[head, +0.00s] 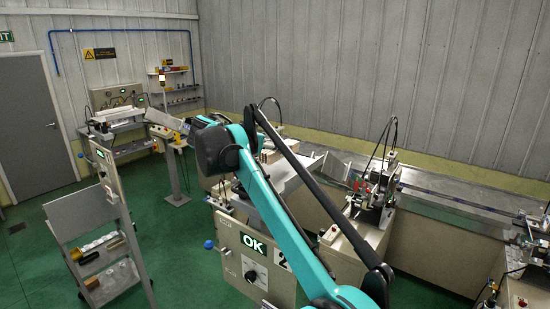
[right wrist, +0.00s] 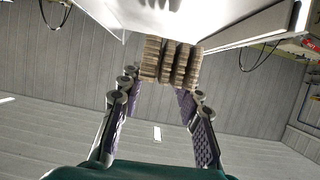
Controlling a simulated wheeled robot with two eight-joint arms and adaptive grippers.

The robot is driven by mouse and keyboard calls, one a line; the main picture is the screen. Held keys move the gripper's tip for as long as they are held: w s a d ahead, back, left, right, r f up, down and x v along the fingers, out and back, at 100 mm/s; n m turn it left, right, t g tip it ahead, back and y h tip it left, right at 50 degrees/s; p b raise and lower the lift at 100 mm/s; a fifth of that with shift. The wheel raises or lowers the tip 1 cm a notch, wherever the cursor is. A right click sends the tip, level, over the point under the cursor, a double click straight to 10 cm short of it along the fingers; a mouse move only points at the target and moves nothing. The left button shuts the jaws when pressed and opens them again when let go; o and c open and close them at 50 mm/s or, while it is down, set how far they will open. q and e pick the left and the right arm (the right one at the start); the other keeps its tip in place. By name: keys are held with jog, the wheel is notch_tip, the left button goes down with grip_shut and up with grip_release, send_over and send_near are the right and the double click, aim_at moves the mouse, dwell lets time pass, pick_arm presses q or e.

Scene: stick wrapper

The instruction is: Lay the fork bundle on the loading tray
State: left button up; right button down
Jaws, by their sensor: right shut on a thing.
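The fork bundle (right wrist: 178,64), brown wooden sticks in several stacked columns, shows in the right wrist view at the ends of my right gripper's fingers (right wrist: 160,88). The gripper is shut on it. A pale, flat surface (right wrist: 232,34) lies right by the bundle in that view; I cannot tell whether they touch. In the head view a light grey plate (head: 287,176), which looks like the loading tray, sits behind my teal right arm. That arm hides the right gripper there. My left gripper is not in view.
A cream machine cabinet with an OK display (head: 253,244) stands below the plate. A wrapping unit (head: 376,192) and a long conveyor (head: 450,208) are to the right. A grey shelf cart (head: 92,240) and a control pedestal (head: 175,165) stand at left, with clear green floor between.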

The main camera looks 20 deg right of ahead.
aim_at(277, 159)
jog(key=shift+w+d+f, duration=0.1)
jog(key=shift+f, duration=0.1)
jog(key=f, duration=0.2)
jog(key=s+f, duration=0.1)
jog(key=shift+d, duration=0.25)
jog(key=shift+w+a+f, duration=0.1)
jog(key=shift+w+f, duration=0.15)
jog(key=shift+f, duration=0.1)
jog(key=c, duration=1.1)
grip_release()
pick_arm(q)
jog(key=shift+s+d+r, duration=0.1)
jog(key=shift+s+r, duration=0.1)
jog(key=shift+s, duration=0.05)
pick_arm(e)
jog(key=shift+o, duration=0.2)
jog(key=shift+s+a+r, duration=0.1)
jog(key=shift+a, duration=0.1)
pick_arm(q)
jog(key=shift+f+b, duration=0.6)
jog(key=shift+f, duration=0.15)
pick_arm(e)
jog(key=v, duration=1.1)
jog(key=shift+s+a+r, duration=0.2)
jog(key=shift+f, duration=0.1)
